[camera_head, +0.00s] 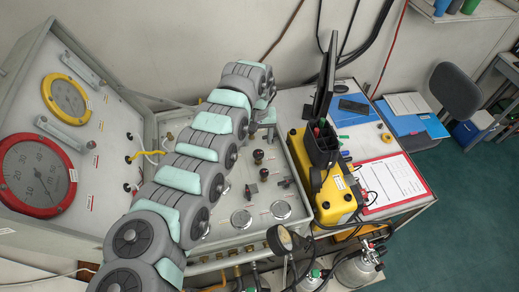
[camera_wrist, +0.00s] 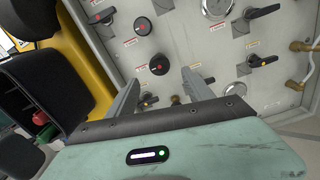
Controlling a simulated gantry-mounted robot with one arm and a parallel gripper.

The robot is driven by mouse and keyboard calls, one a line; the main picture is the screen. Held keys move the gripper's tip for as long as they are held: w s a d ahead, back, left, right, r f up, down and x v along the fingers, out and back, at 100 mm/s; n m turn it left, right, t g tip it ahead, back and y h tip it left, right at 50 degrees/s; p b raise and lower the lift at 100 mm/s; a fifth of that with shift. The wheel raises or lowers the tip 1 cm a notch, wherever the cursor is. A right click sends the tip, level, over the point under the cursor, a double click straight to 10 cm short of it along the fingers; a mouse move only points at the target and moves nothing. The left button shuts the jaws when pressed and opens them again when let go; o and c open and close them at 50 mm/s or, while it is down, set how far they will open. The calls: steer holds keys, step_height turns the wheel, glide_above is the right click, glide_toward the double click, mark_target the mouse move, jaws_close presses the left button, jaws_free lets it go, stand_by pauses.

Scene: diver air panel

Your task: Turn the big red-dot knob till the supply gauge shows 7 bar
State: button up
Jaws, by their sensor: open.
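In the wrist view, two round black knobs with reddish dots show on the grey panel: one (camera_wrist: 159,64) just beyond and between my fingertips, another (camera_wrist: 142,25) farther up. They look alike in size, so I cannot tell which is the big one. My gripper (camera_wrist: 160,78) is open, with nothing visible between its fingers. In the head view my arm covers part of the panel; black knobs (camera_head: 258,156) show beside it.
Black lever handles (camera_wrist: 262,61) stand close by on the panel. A yellow case (camera_head: 335,200) and dark monitor (camera_head: 326,80) border it on the right. A tilted panel at left carries a red-rimmed gauge (camera_head: 38,176) and a yellow-rimmed gauge (camera_head: 66,98).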

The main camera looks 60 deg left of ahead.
mark_target(258, 153)
step_height(258, 153, down, 8)
steer(key=shift+r, duration=0.25)
jaws_close()
stand_by(0.6)
